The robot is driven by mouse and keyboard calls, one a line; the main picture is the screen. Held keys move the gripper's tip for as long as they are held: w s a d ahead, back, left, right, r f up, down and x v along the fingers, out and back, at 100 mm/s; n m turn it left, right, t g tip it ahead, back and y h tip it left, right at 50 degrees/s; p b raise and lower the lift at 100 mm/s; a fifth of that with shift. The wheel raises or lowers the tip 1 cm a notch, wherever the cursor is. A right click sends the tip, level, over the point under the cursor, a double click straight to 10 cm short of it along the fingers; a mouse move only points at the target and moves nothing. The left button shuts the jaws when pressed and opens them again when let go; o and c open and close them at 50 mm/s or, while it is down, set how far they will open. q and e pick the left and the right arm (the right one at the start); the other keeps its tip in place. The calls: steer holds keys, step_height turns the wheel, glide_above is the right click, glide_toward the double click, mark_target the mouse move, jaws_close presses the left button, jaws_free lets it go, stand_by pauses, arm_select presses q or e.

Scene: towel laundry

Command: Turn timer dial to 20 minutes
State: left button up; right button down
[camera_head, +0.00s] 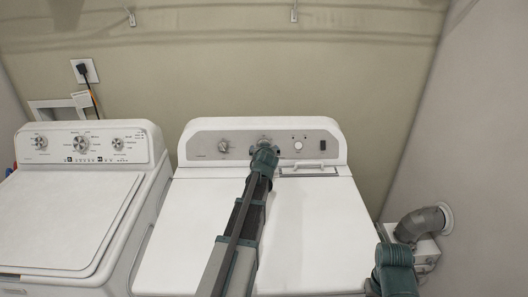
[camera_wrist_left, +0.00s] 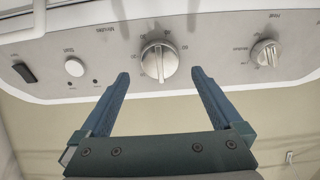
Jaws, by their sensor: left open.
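The timer dial (camera_wrist_left: 159,62) is a round silver knob with a ridged grip, on the grey control panel of the dryer. Its pale grip line stands roughly vertical in the wrist view, which sees the panel upside down. The small numbers around it are too blurred to read surely. My left gripper (camera_wrist_left: 160,74) is open, with one blue finger on each side of the dial's lower edge. Gaps show between the fingers and the knob. In the head view my left gripper (camera_head: 264,152) reaches the panel and mostly hides the dial. My right gripper is not seen; only a teal part of that arm shows.
A second dial (camera_wrist_left: 265,53) and a round start button (camera_wrist_left: 75,67) flank the timer dial. A dark rocker switch (camera_wrist_left: 25,73) is farther left. In the head view, a washer (camera_head: 65,215) stands left of the dryer (camera_head: 315,225), and a vent pipe (camera_head: 422,223) is right.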

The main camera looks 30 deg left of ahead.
arm_select(q)
steer(key=shift+b+x, duration=0.55)
steer(key=shift+x, duration=1.5)
steer(key=c, duration=1.3)
